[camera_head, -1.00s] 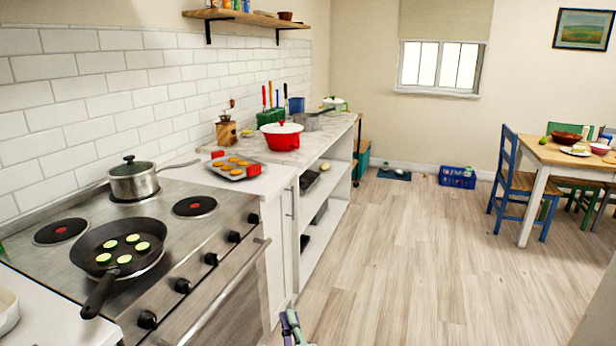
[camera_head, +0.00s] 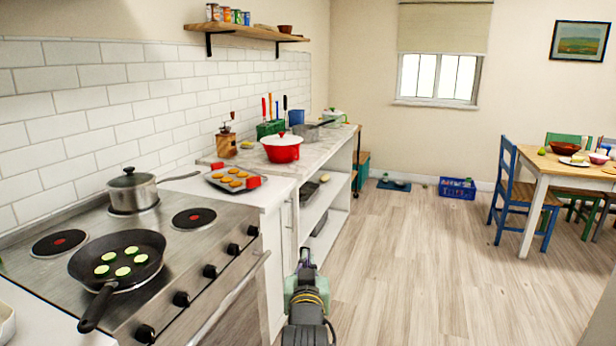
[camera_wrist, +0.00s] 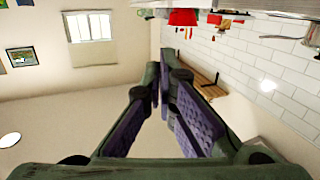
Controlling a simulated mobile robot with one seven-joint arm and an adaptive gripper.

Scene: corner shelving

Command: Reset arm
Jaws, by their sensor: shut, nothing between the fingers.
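My gripper (camera_head: 304,262) shows at the bottom middle of the head view, upright in front of the white shelf unit's end and above the floor. In the wrist view its fingers (camera_wrist: 159,80), with purple pads, come together at their tips. Nothing is held between them. My arm below it is partly cut off by the lower picture edge.
The stove (camera_head: 175,255) at left holds a frying pan (camera_head: 150,245) with cucumber-like slices and a steel pot (camera_head: 133,195). A baking tray (camera_head: 232,182) and red pot (camera_head: 282,150) stand on the counter. The floor (camera_head: 420,270) right of my gripper is clear.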

